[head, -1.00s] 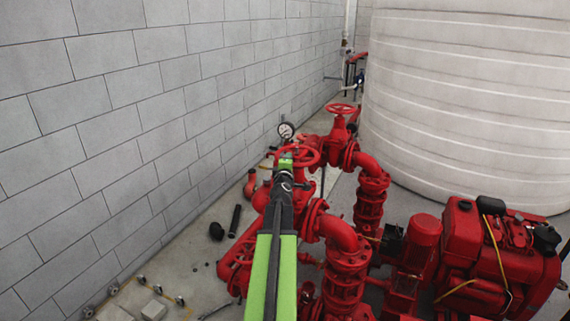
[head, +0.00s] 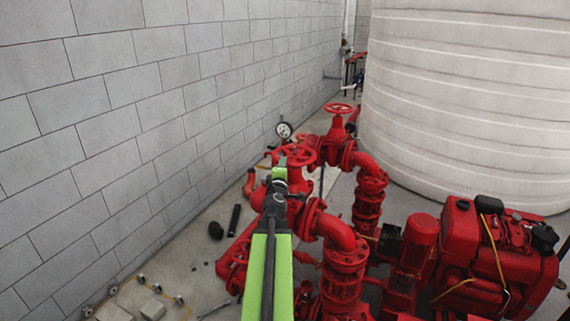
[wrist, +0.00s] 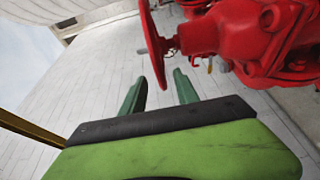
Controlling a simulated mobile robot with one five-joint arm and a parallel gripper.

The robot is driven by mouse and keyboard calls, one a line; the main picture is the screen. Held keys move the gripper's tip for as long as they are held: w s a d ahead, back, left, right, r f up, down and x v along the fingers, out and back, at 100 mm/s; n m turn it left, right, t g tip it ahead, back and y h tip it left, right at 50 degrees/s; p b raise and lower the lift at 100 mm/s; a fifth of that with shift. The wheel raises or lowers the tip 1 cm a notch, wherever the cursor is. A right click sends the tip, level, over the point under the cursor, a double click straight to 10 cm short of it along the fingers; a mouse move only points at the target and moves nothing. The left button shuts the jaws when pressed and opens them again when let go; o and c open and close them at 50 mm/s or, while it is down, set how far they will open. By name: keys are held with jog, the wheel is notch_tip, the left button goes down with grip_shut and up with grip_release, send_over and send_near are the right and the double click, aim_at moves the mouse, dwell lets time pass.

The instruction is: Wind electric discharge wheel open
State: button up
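A red handwheel (head: 302,154) sits on the nearer red valve, just beyond the end of my arm in the head view. A second red handwheel (head: 341,108) stands farther back; no label shows which is the electric discharge wheel. In the wrist view, a handwheel (wrist: 152,42) appears nearly edge-on, its hub joined to a red valve body (wrist: 245,38). In the head view my gripper (head: 281,168) is beside the nearer wheel's left side.
A block wall (head: 150,110) runs along the left. A pressure gauge (head: 284,130) stands close behind the nearer wheel. Red pipes (head: 335,235) and a red engine (head: 490,250) fill the right. A large white tank (head: 470,110) stands behind.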

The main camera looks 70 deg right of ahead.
jog(key=shift+s+a, duration=0.35)
jog(key=shift+a, duration=0.3)
